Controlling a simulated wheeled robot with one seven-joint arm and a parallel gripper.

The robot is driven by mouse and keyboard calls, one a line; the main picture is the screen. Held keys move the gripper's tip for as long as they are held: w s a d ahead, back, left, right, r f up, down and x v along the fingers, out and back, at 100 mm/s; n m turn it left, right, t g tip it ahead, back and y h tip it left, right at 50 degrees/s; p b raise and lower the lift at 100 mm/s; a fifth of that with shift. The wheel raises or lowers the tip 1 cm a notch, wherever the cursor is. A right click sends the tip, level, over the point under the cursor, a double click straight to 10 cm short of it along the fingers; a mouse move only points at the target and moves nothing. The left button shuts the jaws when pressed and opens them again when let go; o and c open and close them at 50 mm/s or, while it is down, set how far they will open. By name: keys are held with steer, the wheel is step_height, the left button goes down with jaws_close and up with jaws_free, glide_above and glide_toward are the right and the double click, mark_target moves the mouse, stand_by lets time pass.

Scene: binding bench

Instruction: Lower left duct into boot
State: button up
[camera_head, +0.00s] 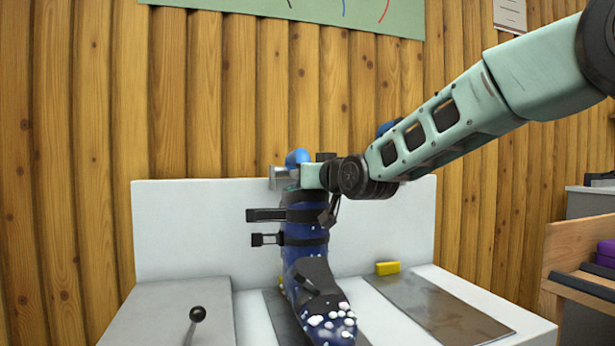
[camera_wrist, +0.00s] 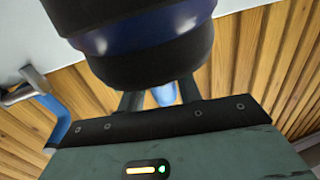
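The boot (camera_head: 307,243), dark blue with white spots and black straps, stands upright on the bench with its toe toward me. A blue duct (camera_head: 297,157) curves above its cuff beside a grey metal fitting (camera_head: 281,175). My gripper (camera_head: 313,176) is at the top of the boot, reaching in from the right. In the wrist view the dark cuff (camera_wrist: 150,50) fills the upper middle and hides my fingertips. The fingers stand apart at their bases, with a blue piece (camera_wrist: 164,94) between them. I cannot tell whether they grip it. A blue pipe (camera_wrist: 55,118) and the fitting (camera_wrist: 22,88) are at left.
A white panel (camera_head: 190,230) stands behind the boot. A small yellow block (camera_head: 387,268) lies to the boot's right near a dark metal plate (camera_head: 435,303). A black-knobbed lever (camera_head: 197,314) is at front left. A wooden rack (camera_head: 580,245) stands at far right.

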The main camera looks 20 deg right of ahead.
steer(key=shift+o, duration=1.1)
steer(key=s+d+p, duration=0.2)
steer(key=s+d, duration=0.1)
steer(key=s, duration=1.4)
steer(key=shift+d+r, duration=0.2)
steer(key=shift+r, duration=0.05)
